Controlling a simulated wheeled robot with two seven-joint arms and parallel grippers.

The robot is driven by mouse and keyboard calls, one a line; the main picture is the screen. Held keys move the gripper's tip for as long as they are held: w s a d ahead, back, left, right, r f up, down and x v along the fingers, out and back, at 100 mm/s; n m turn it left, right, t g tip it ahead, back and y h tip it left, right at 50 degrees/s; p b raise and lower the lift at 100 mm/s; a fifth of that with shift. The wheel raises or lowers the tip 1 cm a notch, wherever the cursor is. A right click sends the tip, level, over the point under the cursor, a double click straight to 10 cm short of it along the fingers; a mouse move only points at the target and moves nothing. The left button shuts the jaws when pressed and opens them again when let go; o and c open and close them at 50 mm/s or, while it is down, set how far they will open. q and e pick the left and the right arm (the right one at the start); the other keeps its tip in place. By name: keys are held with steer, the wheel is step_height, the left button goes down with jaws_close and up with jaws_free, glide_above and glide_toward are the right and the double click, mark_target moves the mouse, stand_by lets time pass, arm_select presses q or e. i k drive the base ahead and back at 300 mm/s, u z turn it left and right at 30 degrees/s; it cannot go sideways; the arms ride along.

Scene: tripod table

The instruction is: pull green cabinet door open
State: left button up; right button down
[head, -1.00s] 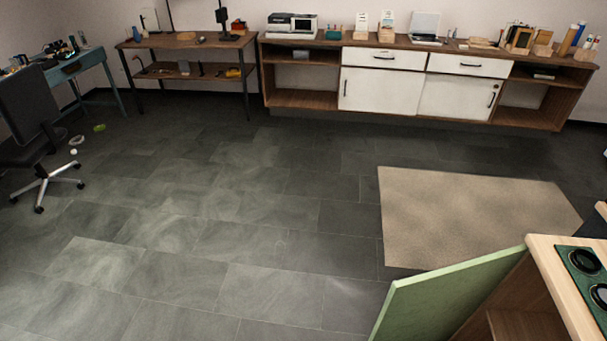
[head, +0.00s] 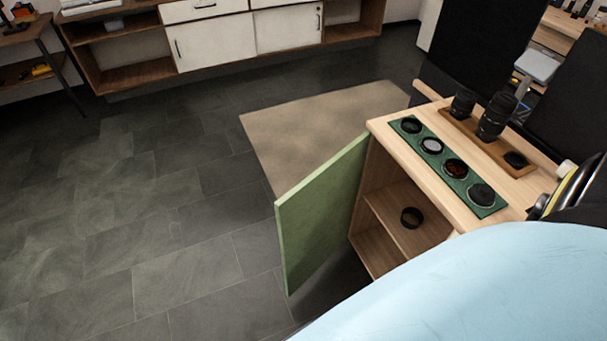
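The green cabinet door (head: 318,212) stands swung out from the wooden cabinet (head: 378,262), at a wide angle to its front. The cabinet's inside shows, with a shelf (head: 405,215) and a dark round ring-like object (head: 411,217) on it. No handle shows on the side of the door that I see. Neither of my grippers is in the head view, so nothing shows touching the door.
A green tray (head: 408,143) with several round dark pieces lies on the cabinet top, beside a wooden board (head: 470,128) with black lenses. A large light-blue surface (head: 490,290) fills the lower right. A beige rug (head: 300,125) lies behind the door. The grey floor (head: 150,230) left is clear.

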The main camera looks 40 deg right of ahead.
mark_target(314, 218)
steer(key=z, duration=0.25)
steer(key=k, duration=0.25)
steer(key=u, duration=0.85)
steer(key=i, duration=0.75)
steer(key=z, duration=1.65)
